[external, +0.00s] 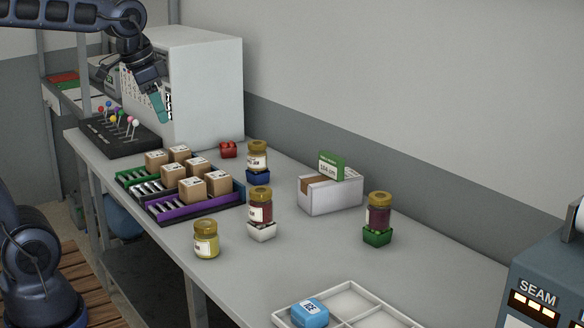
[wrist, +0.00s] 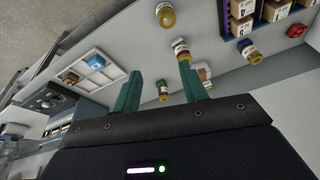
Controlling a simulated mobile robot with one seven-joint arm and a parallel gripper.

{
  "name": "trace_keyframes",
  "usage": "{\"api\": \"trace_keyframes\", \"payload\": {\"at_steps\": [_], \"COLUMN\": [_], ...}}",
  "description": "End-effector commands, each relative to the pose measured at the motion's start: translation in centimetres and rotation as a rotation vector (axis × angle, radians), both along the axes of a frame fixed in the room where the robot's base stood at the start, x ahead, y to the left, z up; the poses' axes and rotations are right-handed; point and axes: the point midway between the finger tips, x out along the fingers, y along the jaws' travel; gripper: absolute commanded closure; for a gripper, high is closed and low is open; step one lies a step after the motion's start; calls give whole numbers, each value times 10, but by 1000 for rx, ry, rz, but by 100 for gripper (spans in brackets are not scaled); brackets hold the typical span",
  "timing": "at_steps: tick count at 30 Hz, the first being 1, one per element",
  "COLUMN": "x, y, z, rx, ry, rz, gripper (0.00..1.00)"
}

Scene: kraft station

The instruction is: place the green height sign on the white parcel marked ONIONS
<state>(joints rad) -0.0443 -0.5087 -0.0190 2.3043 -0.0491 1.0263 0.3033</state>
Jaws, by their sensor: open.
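The green height sign (external: 331,165) stands upright on top of a white parcel (external: 338,197) at the back of the table. Its print is too small to read fully. The parcel has a brown strip on its top, and I cannot read the word ONIONS on it. My gripper (external: 160,106) is high at the upper left, in front of the white cabinet, far from the sign and parcel. In the wrist view my gripper (wrist: 160,88) is open, with nothing between its teal fingers. The parcel there is mostly hidden behind a finger.
Jars stand on the table, three on small blue, white and green boxes; a yellow jar (external: 206,240) stands alone. Trays with brown cartons (external: 192,189) and a pin rack (external: 112,137) are at left. A white divided tray (external: 373,300) holds a blue block (external: 310,313) in front.

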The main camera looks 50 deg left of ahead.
Motion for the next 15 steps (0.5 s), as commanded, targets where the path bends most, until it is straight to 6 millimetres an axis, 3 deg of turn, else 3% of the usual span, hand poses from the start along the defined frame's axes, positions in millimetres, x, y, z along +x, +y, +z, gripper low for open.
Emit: {"api": "trace_keyframes", "payload": {"at_steps": [1, 6, 10, 15], "x": [-18, -63, -84, -97], "y": [0, 1, 1, 2], "z": [-7, -31, -47, -57], "rx": [-7, -36, -56, -67], "ry": [-13, -47, -66, -75], "rz": [33, 146, 208, 244], "gripper": [57, 57, 57, 57]}}
